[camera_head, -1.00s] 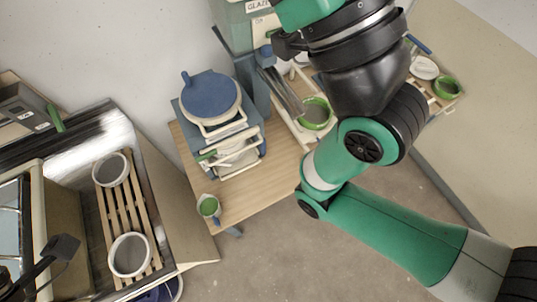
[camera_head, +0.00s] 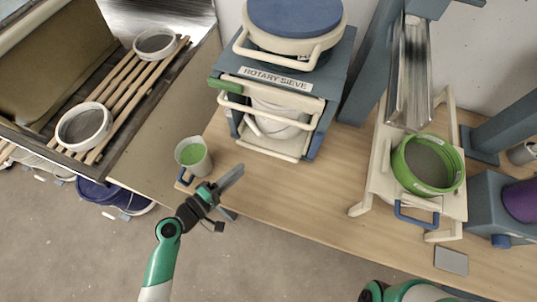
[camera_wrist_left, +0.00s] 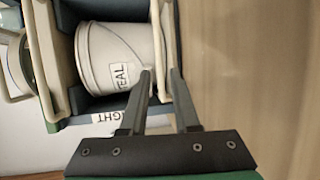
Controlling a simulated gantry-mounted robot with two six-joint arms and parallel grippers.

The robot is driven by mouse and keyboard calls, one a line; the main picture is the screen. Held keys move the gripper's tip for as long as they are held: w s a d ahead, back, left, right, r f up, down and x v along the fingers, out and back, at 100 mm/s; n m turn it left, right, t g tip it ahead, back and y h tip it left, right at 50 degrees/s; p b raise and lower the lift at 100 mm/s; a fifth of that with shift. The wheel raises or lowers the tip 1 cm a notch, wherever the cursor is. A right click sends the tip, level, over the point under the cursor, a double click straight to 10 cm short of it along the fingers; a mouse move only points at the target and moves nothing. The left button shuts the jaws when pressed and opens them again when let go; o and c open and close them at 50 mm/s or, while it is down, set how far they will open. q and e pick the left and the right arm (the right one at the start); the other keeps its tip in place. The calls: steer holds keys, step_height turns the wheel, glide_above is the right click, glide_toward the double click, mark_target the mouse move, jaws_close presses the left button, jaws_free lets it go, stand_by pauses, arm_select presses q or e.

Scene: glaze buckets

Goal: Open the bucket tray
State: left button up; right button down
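The bucket tray (camera_head: 268,152) is a cream frame low in the front of the blue-grey rotary sieve (camera_head: 335,75). A white bucket (camera_head: 275,120) stands inside behind cream bars; in the left wrist view the bucket (camera_wrist_left: 105,55) reads "TEAL". My left gripper (camera_head: 240,170) is just in front of the tray's left side in the head view. In the left wrist view my left gripper (camera_wrist_left: 160,75) has its fingers apart, with a cream bar (camera_wrist_left: 158,30) running between or just beyond the tips. Contact cannot be told. My right gripper is out of view; part of that arm shows at the bottom.
A green-filled cup (camera_head: 193,157) stands close left of my left gripper. A cream stand (camera_head: 380,165) with a green-rimmed sieve (camera_head: 428,165) is to the right. The wooden table (camera_head: 300,195) between is clear.

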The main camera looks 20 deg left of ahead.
mark_target(264, 150)
arm_select(q)
steer(key=shift+w+d, duration=0.15)
steer(key=shift+w, duration=0.1)
steer(key=b+x, duration=0.2)
steer(key=x, duration=0.9)
jaws_close()
stand_by(0.9)
